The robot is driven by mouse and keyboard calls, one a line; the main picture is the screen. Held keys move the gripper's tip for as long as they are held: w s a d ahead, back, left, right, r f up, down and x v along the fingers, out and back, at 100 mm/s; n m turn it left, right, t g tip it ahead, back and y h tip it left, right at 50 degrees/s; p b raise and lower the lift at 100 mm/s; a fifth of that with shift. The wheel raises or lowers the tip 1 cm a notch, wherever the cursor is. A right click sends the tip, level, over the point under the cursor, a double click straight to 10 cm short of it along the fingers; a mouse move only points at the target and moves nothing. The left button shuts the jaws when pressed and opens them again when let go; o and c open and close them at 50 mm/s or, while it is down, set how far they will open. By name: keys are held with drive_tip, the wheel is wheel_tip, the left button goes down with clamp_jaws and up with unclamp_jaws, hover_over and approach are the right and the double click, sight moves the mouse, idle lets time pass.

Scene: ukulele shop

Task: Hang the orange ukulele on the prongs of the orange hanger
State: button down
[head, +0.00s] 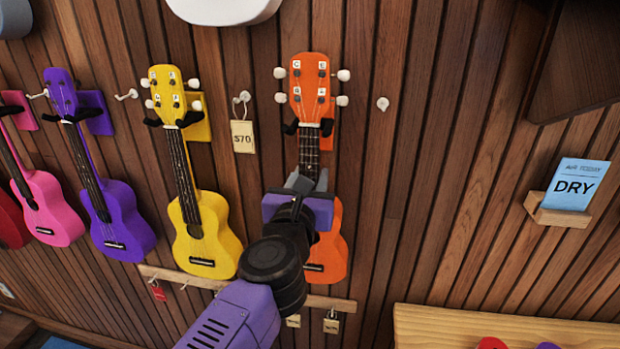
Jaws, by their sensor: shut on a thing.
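The orange ukulele (312,92) is upright against the slatted wall in the head view, its head at the top with white tuning pegs. My gripper (306,182) is shut on its neck, just above the body, and my wrist covers much of the body. The orange hanger (329,139) shows as a small patch of backplate behind the neck. Its dark prongs (290,128) show on both sides of the neck, just below the head. Whether the head rests on the prongs cannot be told.
A yellow ukulele (206,240) hangs to the left on a yellow hanger (198,122), with purple (125,215) and pink (58,205) ones beyond. A $70 tag (243,137) hangs between yellow and orange. A rail (205,283) with hooks runs below.

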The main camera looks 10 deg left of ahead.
drive_tip(key=shift+f+b, duration=0.7)
drive_tip(key=shift+f, duration=0.15)
drive_tip(key=shift+s, duration=0.75)
idle(0.6)
drive_tip(key=c, duration=0.8)
unclamp_jaws()
drive_tip(key=shift+c, duration=0.2)
drive_tip(key=shift+f, duration=0.1)
drive_tip(key=shift+s, duration=0.2)
drive_tip(key=shift+s+p, duration=0.35)
drive_tip(key=shift+s, duration=0.5)
drive_tip(key=shift+s+a, duration=0.1)
